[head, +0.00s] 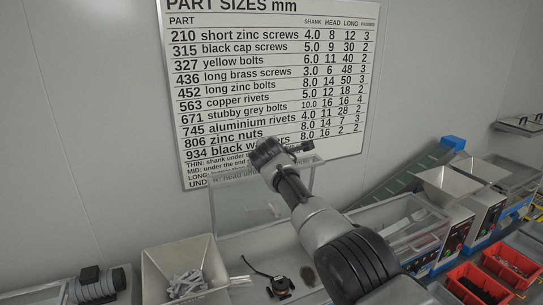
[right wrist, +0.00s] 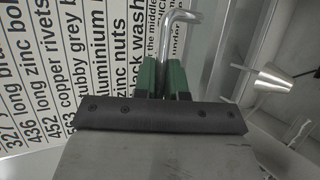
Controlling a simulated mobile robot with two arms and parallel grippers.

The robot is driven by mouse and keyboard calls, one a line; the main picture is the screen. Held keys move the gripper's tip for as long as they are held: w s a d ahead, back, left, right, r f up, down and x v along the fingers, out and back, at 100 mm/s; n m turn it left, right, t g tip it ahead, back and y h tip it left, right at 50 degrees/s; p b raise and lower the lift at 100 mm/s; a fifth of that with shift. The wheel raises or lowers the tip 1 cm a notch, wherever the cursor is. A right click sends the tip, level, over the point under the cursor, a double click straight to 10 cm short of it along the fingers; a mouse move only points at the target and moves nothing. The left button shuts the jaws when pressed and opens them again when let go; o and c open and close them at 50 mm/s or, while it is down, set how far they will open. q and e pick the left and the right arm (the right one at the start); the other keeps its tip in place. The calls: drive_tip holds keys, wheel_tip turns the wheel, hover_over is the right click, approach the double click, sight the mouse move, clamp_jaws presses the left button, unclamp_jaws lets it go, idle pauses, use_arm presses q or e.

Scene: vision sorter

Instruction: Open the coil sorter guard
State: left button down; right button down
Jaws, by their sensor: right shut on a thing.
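The guard (head: 238,200) is a clear panel with a pale frame, standing raised in front of the wall chart at the centre of the head view. My right arm reaches up across it. In the right wrist view, the green fingers of my right gripper (right wrist: 163,78) are shut on a bent metal handle (right wrist: 168,28), which rises between them. In the head view, my right gripper (head: 303,147) is at the guard's upper edge, over the lower chart; its fingers are too small to make out there.
A white hopper (head: 157,258) holding loose metal parts stands at the lower left. A green conveyor (head: 408,179), pale hoppers (head: 447,184) and red bins (head: 466,281) are at the right. The chart (head: 270,60) hangs behind.

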drive_tip(key=shift+f, duration=0.25)
drive_tip(key=c, duration=1.2)
unclamp_jaws()
drive_tip(key=shift+w, duration=0.1)
drive_tip(key=shift+s+a+r, duration=0.1)
drive_tip(key=shift+s, duration=0.1)
drive_tip(key=shift+s+r+b, duration=0.25)
drive_tip(key=shift+s+b, duration=0.25)
drive_tip(key=b+v, duration=0.4)
drive_tip(key=v, duration=0.5)
drive_tip(key=shift+s+r, duration=0.1)
